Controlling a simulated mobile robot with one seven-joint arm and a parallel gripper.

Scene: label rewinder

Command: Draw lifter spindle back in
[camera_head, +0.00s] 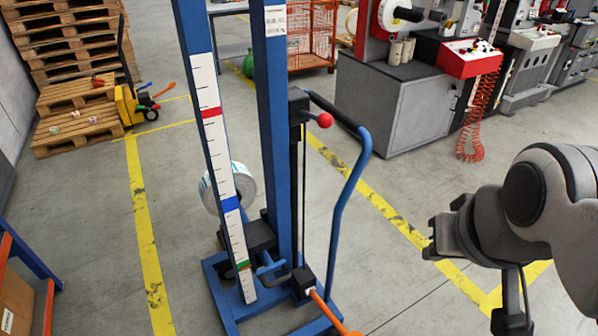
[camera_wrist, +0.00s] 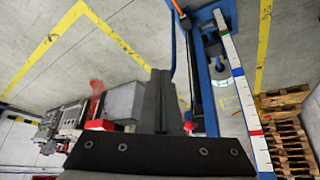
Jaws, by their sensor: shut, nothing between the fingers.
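The lifter (camera_head: 279,150) is a blue steel frame with a mast, a curved push handle (camera_head: 340,205) and a white scale strip (camera_head: 222,180). A pale roll (camera_head: 244,186) shows behind the scale. The spindle itself is not clearly visible; the scale and roll may hide it. A red knob (camera_head: 324,120) sits on a short lever on the mast. My gripper (camera_head: 432,238) is shut and empty, right of the lifter and apart from it. The lifter (camera_wrist: 233,80) also shows in the wrist view.
A grey machine cabinet (camera_head: 395,105) with a red control box (camera_head: 470,58) stands at the back right. Pallets (camera_head: 75,125) and a yellow pallet truck (camera_head: 130,104) are at the back left. Floor between gripper and lifter is clear.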

